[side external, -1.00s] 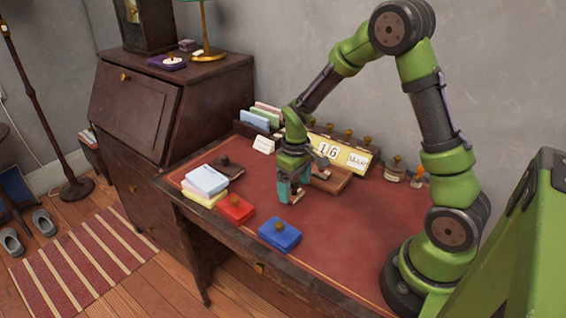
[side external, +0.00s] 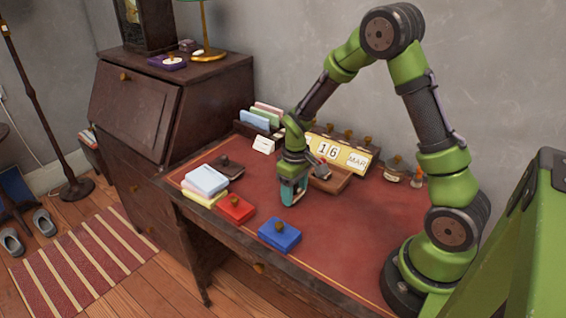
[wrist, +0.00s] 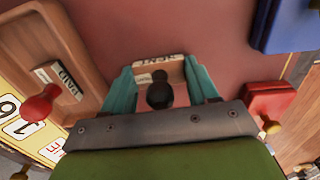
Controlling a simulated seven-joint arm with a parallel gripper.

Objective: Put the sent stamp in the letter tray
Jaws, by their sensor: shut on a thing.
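My gripper (wrist: 160,82) is shut on the sent stamp (wrist: 161,68), which has a wooden base, a dark round knob and a label reading SENT. In the side view my gripper (side external: 292,194) is low over the red desk top, in front of a wooden tray (side external: 331,184); the stamp is mostly hidden by the fingers there. I cannot tell whether the stamp touches the desk. The wooden tray also shows at the left of the wrist view (wrist: 88,40) and holds a stamp with a red knob and a PAID label (wrist: 60,85). I cannot tell which thing is the letter tray.
A blue ink pad box (side external: 279,235) and a red one (side external: 236,209) lie near the front edge. Envelopes (side external: 206,180) are stacked to the left. A letter rack (side external: 262,122) and yellow calendar (side external: 340,152) stand at the back.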

